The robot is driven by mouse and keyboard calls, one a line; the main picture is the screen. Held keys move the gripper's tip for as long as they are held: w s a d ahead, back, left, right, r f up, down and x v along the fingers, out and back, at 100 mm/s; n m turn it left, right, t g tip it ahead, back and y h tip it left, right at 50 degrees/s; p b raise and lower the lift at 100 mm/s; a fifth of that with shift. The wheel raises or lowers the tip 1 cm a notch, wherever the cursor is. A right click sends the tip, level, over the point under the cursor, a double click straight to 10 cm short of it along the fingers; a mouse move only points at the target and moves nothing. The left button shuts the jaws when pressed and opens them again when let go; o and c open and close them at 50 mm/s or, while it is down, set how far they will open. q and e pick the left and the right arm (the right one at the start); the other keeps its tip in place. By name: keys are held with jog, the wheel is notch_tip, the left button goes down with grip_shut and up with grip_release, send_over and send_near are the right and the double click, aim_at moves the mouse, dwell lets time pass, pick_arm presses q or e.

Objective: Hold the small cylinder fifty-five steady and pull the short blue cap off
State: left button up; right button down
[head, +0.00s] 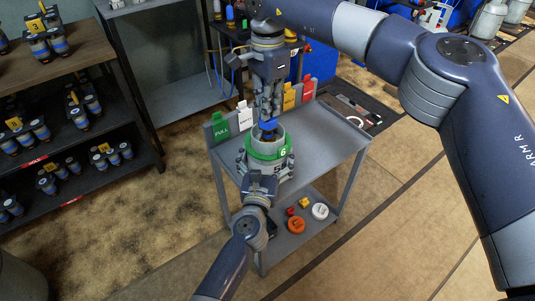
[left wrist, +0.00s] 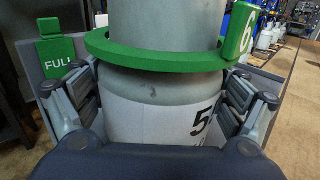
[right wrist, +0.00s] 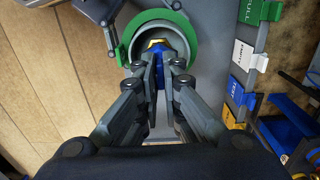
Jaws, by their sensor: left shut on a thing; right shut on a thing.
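The small grey cylinder (head: 262,184) stands upright on the cart, with a green ring (head: 268,149) tagged 6 around its collar. In the left wrist view the cylinder (left wrist: 150,105) fills the middle, with part of a number starting with 5 on its white label. My left gripper (left wrist: 160,98) is shut around its body, one finger on each side. The short blue cap (head: 269,124) is at the top, within the collar. My right gripper (right wrist: 156,72) points down and is shut on the cap; brass shows beside it. The fingers hide whether the cap still touches the valve.
The grey cart top (head: 325,140) is clear to the right of the cylinder. Coloured tabs, including a green FULL tab (head: 221,128), stand along its back edge. Its lower shelf holds an orange cap (head: 296,224) and a white cap (head: 320,211). Shelves (head: 85,135) with several cylinders stand left.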

jog(key=shift+r, duration=0.3)
jog(key=shift+r, duration=2.95)
pick_arm(q)
jog(key=o, duration=1.4)
jog(key=shift+c, duration=0.2)
jog(key=shift+s, duration=0.1)
